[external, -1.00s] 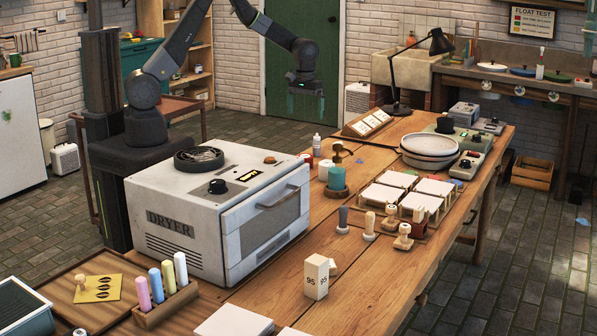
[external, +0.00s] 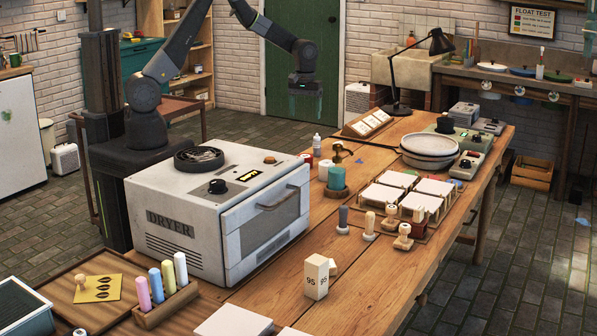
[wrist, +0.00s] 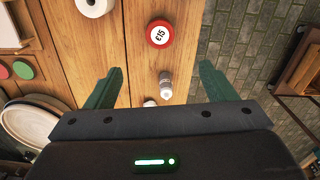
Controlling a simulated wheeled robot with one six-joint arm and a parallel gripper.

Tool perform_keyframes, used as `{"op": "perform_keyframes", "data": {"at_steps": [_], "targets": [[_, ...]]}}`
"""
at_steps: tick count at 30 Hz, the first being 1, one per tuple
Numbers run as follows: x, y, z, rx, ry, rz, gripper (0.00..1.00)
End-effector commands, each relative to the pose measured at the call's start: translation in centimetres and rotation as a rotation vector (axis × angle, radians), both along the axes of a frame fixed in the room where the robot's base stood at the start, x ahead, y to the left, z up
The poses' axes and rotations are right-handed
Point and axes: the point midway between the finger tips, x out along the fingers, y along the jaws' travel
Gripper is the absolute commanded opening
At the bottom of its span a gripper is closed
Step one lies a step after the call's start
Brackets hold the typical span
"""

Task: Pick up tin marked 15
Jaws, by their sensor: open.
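The tin marked 15 is a round red tin with a white label reading £15 (wrist: 159,33), at the top middle of the wrist view on the wooden table. In the external view a small red and white tin (external: 307,160), partly hidden by the dryer, appears to be the same one. My gripper (wrist: 162,72) is open and empty. Its two green fingers are spread wide, and the tin shows beyond the fingertips. In the external view my gripper (external: 306,108) hangs above and behind the table's far edge, well clear of the tin.
A small bottle (wrist: 165,83) stands close to the tin, between the fingers in the wrist view. The large dryer (external: 190,225) stands in front of the tin. A black lamp (external: 398,85) and stacked plates (external: 430,150) are further right.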

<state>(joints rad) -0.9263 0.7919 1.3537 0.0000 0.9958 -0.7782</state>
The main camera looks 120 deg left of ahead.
Motion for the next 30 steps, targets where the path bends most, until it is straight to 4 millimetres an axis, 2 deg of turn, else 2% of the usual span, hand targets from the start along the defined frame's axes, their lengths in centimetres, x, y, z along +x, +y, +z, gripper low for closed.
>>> {"op": "perform_keyframes", "data": {"at_steps": [1, 3, 12, 18, 22, 26, 30], "targets": [[0.0, 0.0, -1.0, 0.001, -0.001, 0.074, 0.77], [0.0, 0.0, -1.6, 0.001, -0.001, 0.209, 0.77], [-0.2, 0.0, -3.4, 0.001, -0.002, 0.841, 0.77], [-0.3, 0.0, -4.2, 0.000, -0.001, 1.193, 0.77], [-0.4, -0.1, -4.3, 0.000, -0.001, 1.328, 0.77], [-0.4, -0.1, -4.6, 0.000, 0.001, 1.382, 0.77], [-0.5, -0.2, -6.7, -0.002, 0.006, 1.387, 0.77]]}}
